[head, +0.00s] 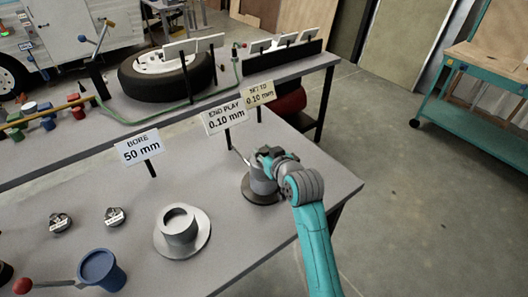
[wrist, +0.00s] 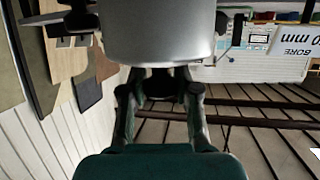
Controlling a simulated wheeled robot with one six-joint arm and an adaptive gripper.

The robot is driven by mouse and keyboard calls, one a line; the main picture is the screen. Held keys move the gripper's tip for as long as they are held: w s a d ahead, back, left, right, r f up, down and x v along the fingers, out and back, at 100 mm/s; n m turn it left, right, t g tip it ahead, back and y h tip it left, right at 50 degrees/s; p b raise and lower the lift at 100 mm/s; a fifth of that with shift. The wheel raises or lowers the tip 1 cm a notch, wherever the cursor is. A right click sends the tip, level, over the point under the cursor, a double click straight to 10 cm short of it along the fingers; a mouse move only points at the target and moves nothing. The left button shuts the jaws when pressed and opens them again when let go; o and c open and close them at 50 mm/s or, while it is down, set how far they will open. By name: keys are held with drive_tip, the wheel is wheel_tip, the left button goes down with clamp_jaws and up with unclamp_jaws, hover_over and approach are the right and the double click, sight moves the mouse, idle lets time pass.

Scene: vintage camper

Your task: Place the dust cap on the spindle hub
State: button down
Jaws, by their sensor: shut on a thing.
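My gripper (head: 267,160) is at the right of the near bench, shut on a smooth grey metal cylindrical piece that looks like the dust cap. This dust cap (wrist: 158,35) fills the top middle of the wrist view, between the fingers. In the head view a grey cylindrical body with a wide dark round base (head: 262,196), seemingly the spindle hub, stands right below my gripper. The gripper partly hides it. I cannot tell whether cap and hub touch.
A silver flanged part (head: 182,231) and a blue cup (head: 100,268) stand left of my gripper. A BORE sign (head: 140,149) and an END PLAY sign (head: 225,118) stand behind. A thin rod rises beside the hub. A tire (head: 166,78) lies on the far bench.

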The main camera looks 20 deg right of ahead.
drive_tip(key=c, duration=0.8)
unclamp_jaws()
drive_tip(key=shift+f, duration=0.1)
drive_tip(key=shift+c, duration=0.2)
drive_tip(key=v, duration=1.2)
drive_tip(key=shift+a, duration=0.1)
